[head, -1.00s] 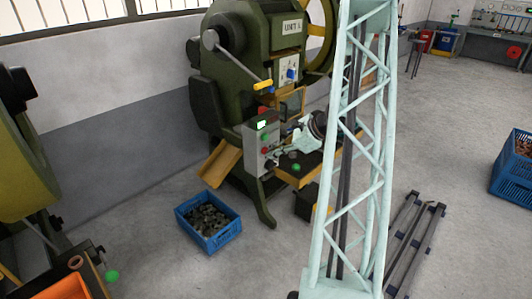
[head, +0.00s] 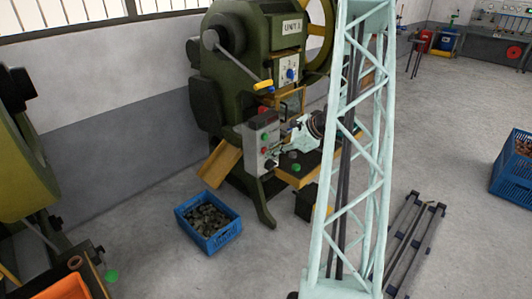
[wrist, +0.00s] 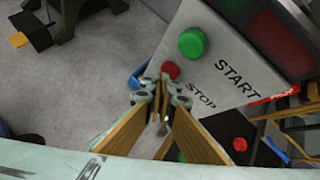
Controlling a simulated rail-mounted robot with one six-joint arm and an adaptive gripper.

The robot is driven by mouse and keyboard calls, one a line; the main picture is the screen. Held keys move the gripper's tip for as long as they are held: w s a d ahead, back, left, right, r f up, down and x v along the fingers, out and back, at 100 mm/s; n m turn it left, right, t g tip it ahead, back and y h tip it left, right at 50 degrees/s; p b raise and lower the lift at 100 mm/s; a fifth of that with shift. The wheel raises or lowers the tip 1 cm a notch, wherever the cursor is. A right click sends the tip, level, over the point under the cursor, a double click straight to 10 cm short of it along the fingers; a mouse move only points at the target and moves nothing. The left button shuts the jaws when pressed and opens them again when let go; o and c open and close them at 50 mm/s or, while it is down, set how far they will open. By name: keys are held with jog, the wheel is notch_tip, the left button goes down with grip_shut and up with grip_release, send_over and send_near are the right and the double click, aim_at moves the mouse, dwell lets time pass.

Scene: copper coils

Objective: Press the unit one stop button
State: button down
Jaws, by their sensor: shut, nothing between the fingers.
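The control box (head: 252,144) is on the front of the green press (head: 237,65). The press has a unit plate (head: 292,27) whose number I cannot read surely. In the wrist view the box face shows a green button (wrist: 193,43) beside START and a red stop button (wrist: 171,70) beside STOP. My gripper (wrist: 162,88) is shut and empty, its fingertips at the lower edge of the red button. I cannot tell whether they touch it. My gripper also shows small in the head view (head: 291,135), right of the box.
A blue crate of parts (head: 209,224) stands on the floor by the press. Another machine (head: 28,165) is at the left edge. A second blue crate (head: 510,165) and metal rails (head: 415,240) are on the right. My pale lattice column blocks part of the head view.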

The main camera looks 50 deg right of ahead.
jog(key=shift+s, duration=0.15)
dwell(0.5)
jog(key=shift+s+a+b, duration=0.1)
jog(key=shift+s+b, duration=0.25)
jog(key=shift+s, duration=0.35)
jog(key=shift+s, duration=0.1)
jog(key=shift+s+a+b, duration=0.15)
jog(key=shift+s+b, duration=0.2)
jog(key=shift+s, duration=0.85)
jog(key=shift+s+a+b, duration=0.15)
jog(key=shift+s+b, duration=0.2)
jog(key=shift+s, duration=0.85)
